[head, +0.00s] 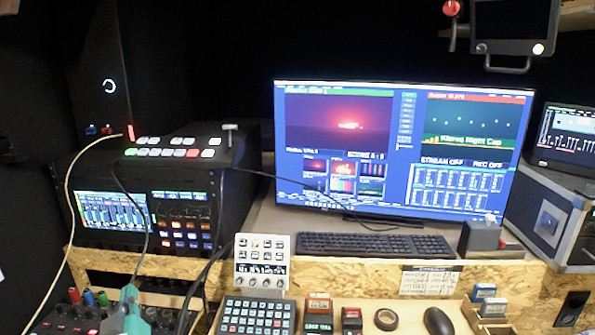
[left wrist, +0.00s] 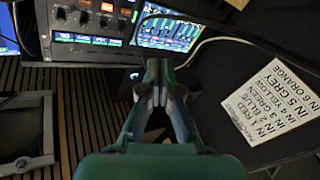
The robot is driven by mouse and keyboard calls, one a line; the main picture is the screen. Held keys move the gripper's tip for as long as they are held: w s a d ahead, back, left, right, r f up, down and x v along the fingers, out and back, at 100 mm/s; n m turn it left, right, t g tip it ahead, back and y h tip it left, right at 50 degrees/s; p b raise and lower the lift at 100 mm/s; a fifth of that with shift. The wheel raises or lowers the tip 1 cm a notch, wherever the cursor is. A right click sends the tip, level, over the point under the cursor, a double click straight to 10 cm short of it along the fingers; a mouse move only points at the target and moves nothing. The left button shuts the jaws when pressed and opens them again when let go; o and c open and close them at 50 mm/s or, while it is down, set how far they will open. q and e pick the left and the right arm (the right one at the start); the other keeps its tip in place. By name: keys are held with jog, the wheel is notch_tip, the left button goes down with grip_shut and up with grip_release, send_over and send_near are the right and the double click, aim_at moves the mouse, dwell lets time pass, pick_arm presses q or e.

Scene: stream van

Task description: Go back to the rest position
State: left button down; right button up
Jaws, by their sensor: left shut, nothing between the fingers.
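My left gripper (head: 128,296) shows at the bottom left of the head view, greenish and small, low in front of the equipment rack. In the left wrist view my left gripper (left wrist: 163,75) has its fingertips together, with nothing held. Its tips point toward a rack unit with lit orange buttons (left wrist: 95,20) and a small screen (left wrist: 170,33); whether they touch anything is not clear. My right gripper is not in view.
A switcher (head: 175,148) sits on the rack, with cables hanging near my left gripper. A monitor (head: 395,150) and keyboard (head: 375,244) stand on the desk. A button pad (head: 257,316), tape roll (head: 386,319) and mouse (head: 438,320) lie in front. A label card (left wrist: 270,105) lies right in the wrist view.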

pick_arm(q)
jog(key=s+d+f+m+g+h, duration=0.2)
jog(key=d+f+g+h, duration=0.15)
jog(key=f, duration=0.55)
jog(key=s+d+f+m+g+h, duration=0.1)
jog(key=s+d+f+g+h, duration=0.15)
jog(key=d+f, duration=0.45)
jog(key=s+d+f+m+g+h, duration=0.2)
jog(key=s+f, duration=0.1)
jog(key=f, duration=0.8)
jog(key=s+d+f+m+g+h, duration=0.15)
jog(key=s+d+f+g, duration=0.25)
jog(key=s+f, duration=0.45)
jog(key=s+d+f+m+g+h, duration=0.15)
jog(key=s+d+f+g, duration=0.35)
jog(key=s, duration=0.6)
notch_tip(320, 180, down, 10)
jog(key=n+b, duration=0.1)
jog(key=b, duration=0.9)
notch_tip(320, 180, up, 16)
jog(key=p, duration=1.5)
jog(key=shift+a+r+p, duration=0.2)
jog(key=shift+p, duration=0.2)
